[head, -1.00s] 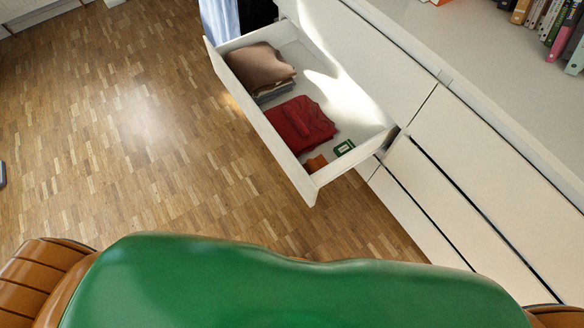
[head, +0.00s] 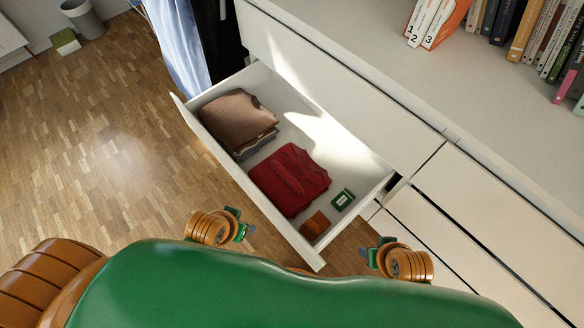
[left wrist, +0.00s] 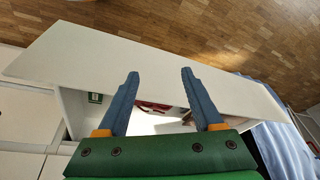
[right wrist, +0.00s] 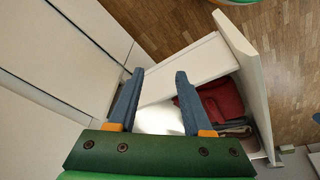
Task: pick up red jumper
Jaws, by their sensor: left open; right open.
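The red jumper (head: 289,180) lies folded in the middle of the open white drawer (head: 232,172). It also shows in the right wrist view (right wrist: 222,102), to the right of the fingers, and a small part shows between the fingers in the left wrist view (left wrist: 155,107). My left gripper (head: 243,227) is open and empty, outside the drawer front, below and left of the jumper. It shows in the left wrist view (left wrist: 158,78). My right gripper (head: 370,254) is open and empty, off the drawer's near right corner. It shows in the right wrist view (right wrist: 158,76).
In the drawer, a folded brown garment (head: 238,118) lies left of the jumper; a small green box (head: 342,199) and a brown-orange item (head: 315,225) lie right. The white dresser top (head: 370,50) holds books (head: 545,45). Blue cloth (head: 176,40) hangs behind. Wood floor (head: 90,150) is clear at left.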

